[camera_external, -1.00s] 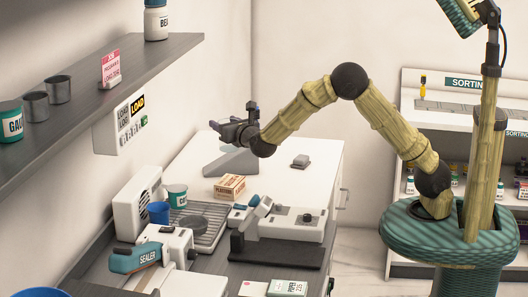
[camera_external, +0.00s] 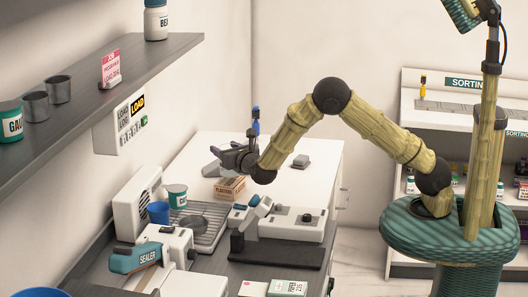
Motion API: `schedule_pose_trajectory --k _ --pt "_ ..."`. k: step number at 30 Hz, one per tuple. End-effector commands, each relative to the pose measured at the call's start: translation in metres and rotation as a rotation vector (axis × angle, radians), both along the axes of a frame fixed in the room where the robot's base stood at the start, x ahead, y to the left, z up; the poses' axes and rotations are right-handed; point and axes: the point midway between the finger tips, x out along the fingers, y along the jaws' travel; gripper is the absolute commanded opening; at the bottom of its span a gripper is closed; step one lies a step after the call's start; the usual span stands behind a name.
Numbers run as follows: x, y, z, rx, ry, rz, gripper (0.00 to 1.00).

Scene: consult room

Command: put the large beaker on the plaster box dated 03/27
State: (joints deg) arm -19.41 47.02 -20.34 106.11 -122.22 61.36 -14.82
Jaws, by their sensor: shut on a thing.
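An orange-brown plaster box (camera_external: 229,190) lies on the counter near its middle. It is partly behind my gripper, and its date is not readable. My gripper (camera_external: 214,156) is above the box, at its upper left, with the fingers pointing left. I cannot pick out a large beaker with certainty.
A cup with a green label (camera_external: 176,196) and a blue cup (camera_external: 158,212) stand left of the box. A white device (camera_external: 292,222) is in front. A small grey block (camera_external: 301,161) lies behind. The white counter (camera_external: 320,180) is mostly clear at right.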

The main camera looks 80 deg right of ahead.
Motion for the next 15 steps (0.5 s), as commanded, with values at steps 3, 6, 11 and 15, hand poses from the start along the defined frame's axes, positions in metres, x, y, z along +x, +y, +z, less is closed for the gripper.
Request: schedule_pose_trajectory --k 3,6,11,15 --pt "0.0 0.0 -0.016 -0.001 0.003 0.0 0.3" --pt "0.0 0.0 -0.019 -0.001 -0.001 0.0 0.3" --pt "0.0 0.0 -0.019 0.0 -0.001 0.0 0.3" --pt "0.0 0.0 -0.023 0.0 -0.001 0.0 0.3"
